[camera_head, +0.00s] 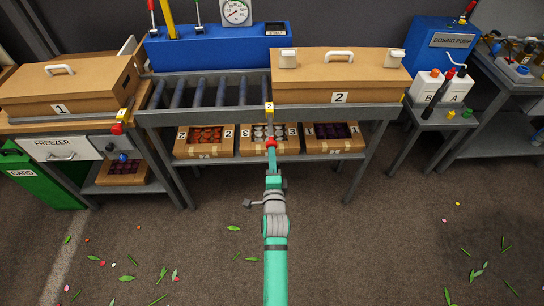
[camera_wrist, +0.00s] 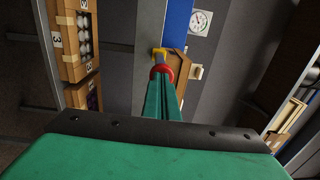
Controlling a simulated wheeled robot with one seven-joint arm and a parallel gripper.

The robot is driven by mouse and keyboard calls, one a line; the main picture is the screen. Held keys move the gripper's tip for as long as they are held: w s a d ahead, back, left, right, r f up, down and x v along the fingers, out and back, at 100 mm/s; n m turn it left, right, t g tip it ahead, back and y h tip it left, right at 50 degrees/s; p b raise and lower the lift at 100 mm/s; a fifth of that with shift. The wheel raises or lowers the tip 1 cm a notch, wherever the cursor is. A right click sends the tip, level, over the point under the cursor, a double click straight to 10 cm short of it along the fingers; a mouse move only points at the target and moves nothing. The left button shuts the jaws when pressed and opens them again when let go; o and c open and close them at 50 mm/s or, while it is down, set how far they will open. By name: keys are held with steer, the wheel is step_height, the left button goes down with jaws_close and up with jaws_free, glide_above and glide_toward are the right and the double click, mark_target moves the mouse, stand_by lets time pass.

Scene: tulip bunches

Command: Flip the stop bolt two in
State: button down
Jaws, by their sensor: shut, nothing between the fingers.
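The stop bolt two shows as a yellow piece marked 2 (camera_head: 269,107) on the front edge of the roller table, with a red knob (camera_head: 271,142) below it. In the wrist view the red knob (camera_wrist: 162,69) sits straight ahead of my fingertips, with yellow (camera_wrist: 159,52) just beyond it. My gripper (camera_head: 272,155) is shut and empty, its teal fingers (camera_wrist: 163,84) pointing at the knob. The fingertips are at or very near the knob; I cannot tell whether they touch. They partly cover it in the wrist view.
Box 2 (camera_head: 335,70) stands on the table (camera_head: 215,112) right of the bolt; bare rollers (camera_head: 222,92) lie to the left. Crates (camera_head: 268,147) fill the shelf below. Another red knob (camera_head: 117,129) sits by box 1 (camera_head: 70,85). The floor in front is open, with scattered leaves.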

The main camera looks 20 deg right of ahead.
mark_target(271, 133)
steer(key=x, duration=1)
steer(key=shift+w+f, duration=0.15)
steer(key=shift+w, duration=0.15)
steer(key=shift+d, duration=0.25)
steer(key=shift+w, duration=0.1)
